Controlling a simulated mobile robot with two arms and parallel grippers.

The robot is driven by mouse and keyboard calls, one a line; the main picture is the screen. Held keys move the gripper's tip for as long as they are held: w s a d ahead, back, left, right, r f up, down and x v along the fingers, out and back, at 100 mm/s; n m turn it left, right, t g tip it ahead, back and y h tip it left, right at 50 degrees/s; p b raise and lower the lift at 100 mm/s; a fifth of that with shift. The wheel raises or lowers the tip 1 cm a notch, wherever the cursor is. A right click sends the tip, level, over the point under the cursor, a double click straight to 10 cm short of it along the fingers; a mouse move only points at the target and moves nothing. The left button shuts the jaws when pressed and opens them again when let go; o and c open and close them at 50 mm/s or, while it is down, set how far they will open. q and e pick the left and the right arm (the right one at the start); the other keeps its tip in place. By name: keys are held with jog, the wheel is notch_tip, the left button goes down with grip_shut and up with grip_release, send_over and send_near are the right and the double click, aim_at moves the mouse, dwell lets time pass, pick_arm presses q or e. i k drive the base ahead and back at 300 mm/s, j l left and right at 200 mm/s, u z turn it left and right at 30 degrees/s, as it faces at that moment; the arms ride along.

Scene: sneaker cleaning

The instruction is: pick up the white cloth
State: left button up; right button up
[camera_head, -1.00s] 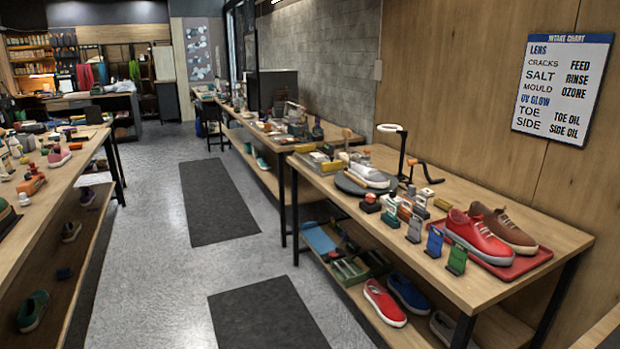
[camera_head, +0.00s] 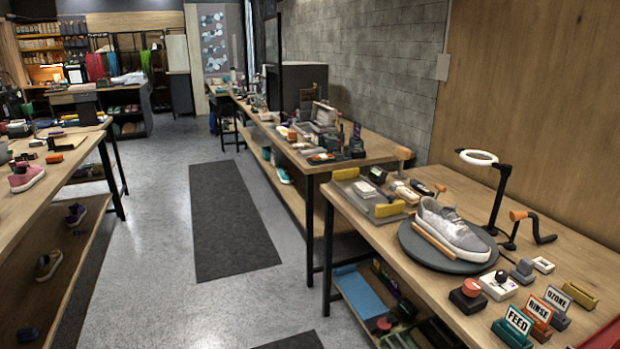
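A small white, crumpled item (camera_head: 128,78) lies on the far workbench at the back left; it looks like cloth, but it is too far off to be sure. Nothing else in view clearly reads as a white cloth. Neither of my grippers is in view.
The right bench (camera_head: 440,297) holds a grey sneaker (camera_head: 455,229) on a dark turntable (camera_head: 420,246), a ring lamp (camera_head: 478,157) and small signs. A long left bench (camera_head: 28,208) carries a pink shoe (camera_head: 25,178). The aisle between, with a dark floor mat (camera_head: 230,215), is clear.

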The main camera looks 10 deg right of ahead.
aim_at(363, 189)
jog(key=i+j+z, duration=0.1)
jog(key=i+z, duration=0.3)
jog(key=i+j+z, duration=0.25)
jog(key=i+z, duration=0.15)
jog(key=i, duration=0.15)
jog(key=i+j+z, duration=0.35)
jog(key=i+j, duration=0.05)
jog(key=i, duration=0.05)
